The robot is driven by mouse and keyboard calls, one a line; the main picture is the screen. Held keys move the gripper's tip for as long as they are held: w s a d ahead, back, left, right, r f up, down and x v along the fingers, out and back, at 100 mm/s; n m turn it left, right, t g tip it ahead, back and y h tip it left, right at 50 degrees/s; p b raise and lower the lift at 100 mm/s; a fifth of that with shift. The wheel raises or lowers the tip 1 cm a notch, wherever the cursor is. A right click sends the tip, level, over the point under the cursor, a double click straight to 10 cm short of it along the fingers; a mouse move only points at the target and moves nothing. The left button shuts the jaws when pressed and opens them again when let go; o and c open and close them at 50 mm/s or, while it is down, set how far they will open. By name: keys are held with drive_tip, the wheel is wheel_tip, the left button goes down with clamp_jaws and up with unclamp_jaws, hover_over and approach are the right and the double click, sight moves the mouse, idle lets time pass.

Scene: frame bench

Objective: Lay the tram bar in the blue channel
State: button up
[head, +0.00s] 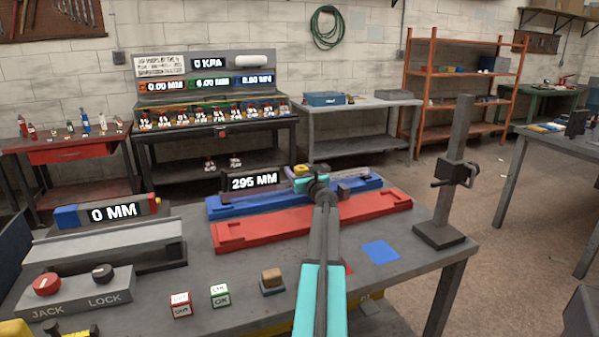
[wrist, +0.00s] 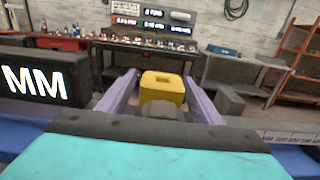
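The long blue channel (head: 225,209) lies across the bench behind a red channel (head: 262,231). My gripper (head: 300,181) is over the blue channel, with purple fingers. The yellow block also shows in the head view (head: 301,169). A grey bar (head: 357,186), probably the tram bar, shows at the right part of the blue channel. My arm hides the middle of it.
A display reading 295 MM (head: 254,181) stands left of my gripper. A dark post (head: 455,165) on a base stands at the bench's right. A blue square (head: 381,252) lies flat in front. A JACK and LOCK box (head: 75,291) and small blocks are at front left.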

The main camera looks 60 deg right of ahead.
drive_tip(key=shift+f, duration=0.1)
drive_tip(key=shift+s, duration=0.1)
drive_tip(key=v, duration=1.3)
drive_tip(key=shift+s+a+b, duration=0.25)
drive_tip(key=shift+a+b, duration=0.05)
idle(1.0)
